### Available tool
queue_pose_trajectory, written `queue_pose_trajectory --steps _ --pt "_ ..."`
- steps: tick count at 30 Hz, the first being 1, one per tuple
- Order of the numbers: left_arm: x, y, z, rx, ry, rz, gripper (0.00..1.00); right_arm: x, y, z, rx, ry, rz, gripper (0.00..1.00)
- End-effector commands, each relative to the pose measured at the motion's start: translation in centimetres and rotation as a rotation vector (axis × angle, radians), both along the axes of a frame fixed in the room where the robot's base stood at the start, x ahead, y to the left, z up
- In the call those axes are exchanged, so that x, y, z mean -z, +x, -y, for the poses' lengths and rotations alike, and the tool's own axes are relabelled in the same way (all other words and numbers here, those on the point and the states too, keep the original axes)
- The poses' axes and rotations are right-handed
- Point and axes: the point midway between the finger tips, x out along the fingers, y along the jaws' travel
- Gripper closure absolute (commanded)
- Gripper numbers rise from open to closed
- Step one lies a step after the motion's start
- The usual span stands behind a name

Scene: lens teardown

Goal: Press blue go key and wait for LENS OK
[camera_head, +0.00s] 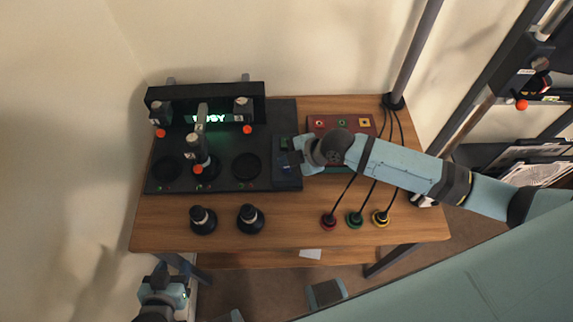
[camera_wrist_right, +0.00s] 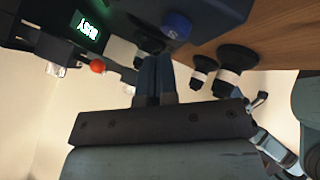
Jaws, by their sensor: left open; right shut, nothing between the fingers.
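The dark test station (camera_head: 225,184) stands on the left of the wooden table. Its screen (camera_head: 222,118) glows green and reads BUSY, partly hidden by a post in the head view; the same screen (camera_wrist_right: 87,28) reads BUSY in the right wrist view. The round blue key (camera_wrist_right: 176,25) shows in the right wrist view on the station's edge, beside my right fingers. My right gripper (camera_head: 291,156) is shut and empty over the station's right end; its fingers (camera_wrist_right: 153,68) hide part of the panel. I cannot tell whether they touch it. My left gripper (camera_head: 166,284) is open and empty, below the table's left front.
Two black lens-like pieces (camera_head: 203,220) (camera_head: 250,219) stand at the front. A dark red box (camera_head: 342,122) sits behind my right arm. Red (camera_head: 328,219), green (camera_head: 354,219) and yellow (camera_head: 380,217) plugs with cables stand front right. Orange-tipped clamps stand on the station.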

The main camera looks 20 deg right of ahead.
Motion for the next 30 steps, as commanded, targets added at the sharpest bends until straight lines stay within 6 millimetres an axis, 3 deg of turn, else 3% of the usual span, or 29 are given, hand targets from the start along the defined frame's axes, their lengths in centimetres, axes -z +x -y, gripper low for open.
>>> queue_pose_trajectory --steps 16,30 --pt "-4.3 0.0 0.0 0.0 0.0 0.0 0.5 -5.0 0.0 0.1 0.001 -0.001 0.0 1.0" --pt "-4.2 0.0 0.0 0.0 0.0 0.0 0.5 -5.0 0.0 0.0 0.0 0.0 0.0 1.0"
